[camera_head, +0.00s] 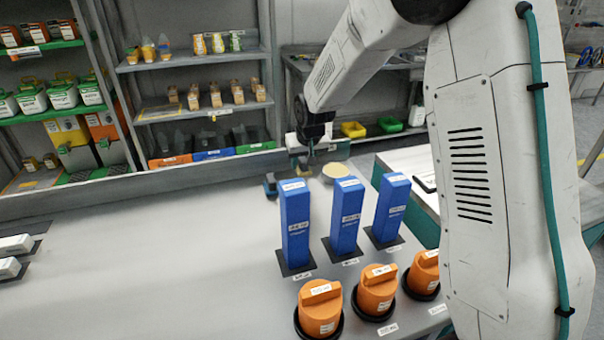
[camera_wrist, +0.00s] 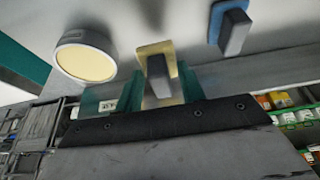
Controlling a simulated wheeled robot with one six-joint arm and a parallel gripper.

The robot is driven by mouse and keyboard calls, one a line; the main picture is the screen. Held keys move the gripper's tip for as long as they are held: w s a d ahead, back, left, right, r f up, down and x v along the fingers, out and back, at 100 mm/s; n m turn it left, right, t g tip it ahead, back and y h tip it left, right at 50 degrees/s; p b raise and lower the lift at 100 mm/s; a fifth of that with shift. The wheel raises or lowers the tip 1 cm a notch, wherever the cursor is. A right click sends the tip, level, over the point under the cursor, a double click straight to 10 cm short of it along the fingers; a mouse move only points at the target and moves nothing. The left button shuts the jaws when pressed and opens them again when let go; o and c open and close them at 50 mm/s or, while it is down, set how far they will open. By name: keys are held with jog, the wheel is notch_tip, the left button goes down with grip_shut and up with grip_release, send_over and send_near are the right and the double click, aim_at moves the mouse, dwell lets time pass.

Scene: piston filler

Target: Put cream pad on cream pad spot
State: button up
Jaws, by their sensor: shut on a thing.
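In the wrist view my gripper (camera_wrist: 152,88) has its teal fingers shut on the cream pad (camera_wrist: 151,48), a pale yellow plate with a dark grey grip block. The gripper (camera_head: 308,163) also shows in the head view, low over the far edge of the table, where the pad is too small to make out clearly. A round cream-topped disc with a pale rim (camera_wrist: 86,60) lies beside it; it also shows in the head view (camera_head: 337,171). No spot marked as the cream pad spot can be told for certain. Whether the pad touches the table is unclear.
A blue pad with a grey block (camera_wrist: 231,29) stands near the gripper, left of it in the head view (camera_head: 270,186). Blue upright boxes (camera_head: 346,215) and orange knobbed containers (camera_head: 376,290) stand nearer. The table's left middle (camera_head: 170,260) is clear.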

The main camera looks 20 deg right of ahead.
aim_at(305, 170)
jog(key=shift+f, duration=2.05)
jog(key=o, duration=0.9)
jog(key=shift+f, duration=0.15)
jog(key=v, duration=1.3)
jog(key=s+d+r+g, duration=0.1)
jog(key=s+r, duration=0.3)
jog(key=s, duration=0.4)
jog(key=s+d+r, duration=0.1)
jog(key=s+r, duration=0.3)
jog(key=s, duration=0.5)
jog(key=s+g, duration=0.1)
jog(key=s, duration=1)
jog(key=s+g, duration=0.1)
jog(key=s, duration=1)
jog(key=shift+d+r, duration=0.15)
jog(key=shift+r, duration=0.05)
